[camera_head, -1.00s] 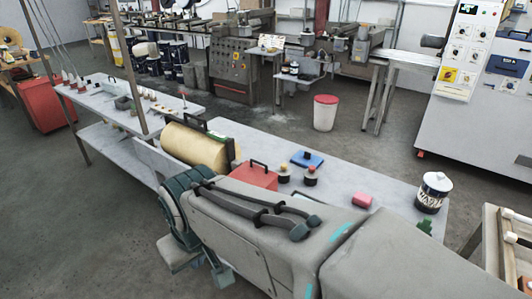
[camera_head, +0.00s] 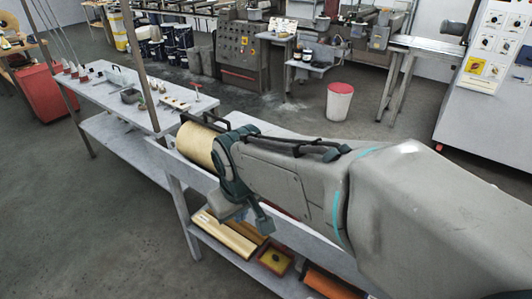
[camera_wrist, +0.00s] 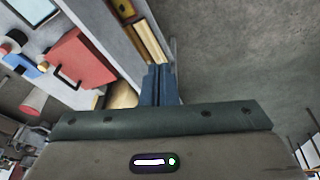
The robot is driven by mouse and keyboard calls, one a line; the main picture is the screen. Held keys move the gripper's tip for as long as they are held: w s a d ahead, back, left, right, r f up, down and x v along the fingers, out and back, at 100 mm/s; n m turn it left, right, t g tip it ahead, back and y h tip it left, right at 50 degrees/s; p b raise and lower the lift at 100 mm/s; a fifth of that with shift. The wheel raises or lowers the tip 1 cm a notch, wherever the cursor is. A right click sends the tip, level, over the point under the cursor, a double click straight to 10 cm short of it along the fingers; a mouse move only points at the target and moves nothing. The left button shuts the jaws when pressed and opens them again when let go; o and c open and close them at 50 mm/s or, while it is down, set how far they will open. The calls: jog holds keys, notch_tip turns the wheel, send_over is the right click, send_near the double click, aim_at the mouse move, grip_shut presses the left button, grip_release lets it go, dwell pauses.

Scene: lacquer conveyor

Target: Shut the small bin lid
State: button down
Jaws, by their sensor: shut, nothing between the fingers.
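A small white bin (camera_head: 339,103) with a red lid (camera_head: 341,88) stands on the floor beyond the workbench in the head view. The lid appears to lie across its top; at this size I cannot tell whether it is fully down. My gripper (camera_wrist: 158,72) shows in the wrist view with its blue fingers together and empty. It hangs off the near side of the workbench, over the bench's lower shelf, well apart from the bin.
My arm hides most of the workbench top (camera_head: 262,125). A yellow roll (camera_head: 196,144) stands at its left end. A red box (camera_wrist: 82,58) shows in the wrist view. The lower shelf holds yellow bars (camera_head: 225,236) and an orange item (camera_head: 328,283). Grey floor at left is clear.

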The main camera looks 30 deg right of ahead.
jog(key=w+d+n+h+p, duration=0.1)
jog(key=w+d+n+h, duration=0.15)
jog(key=w+d, duration=0.5)
jog(key=w+d+n+h, duration=0.25)
jog(key=w+d, duration=0.25)
jog(key=d, duration=0.5)
jog(key=shift+m+h, duration=0.4)
jog(key=shift+m, duration=0.1)
jog(key=p+x, duration=0.2)
jog(key=x, duration=1.1)
jog(key=shift+s+d+f, duration=0.1)
jog(key=shift+d+f, duration=0.1)
jog(key=shift+f, duration=0.2)
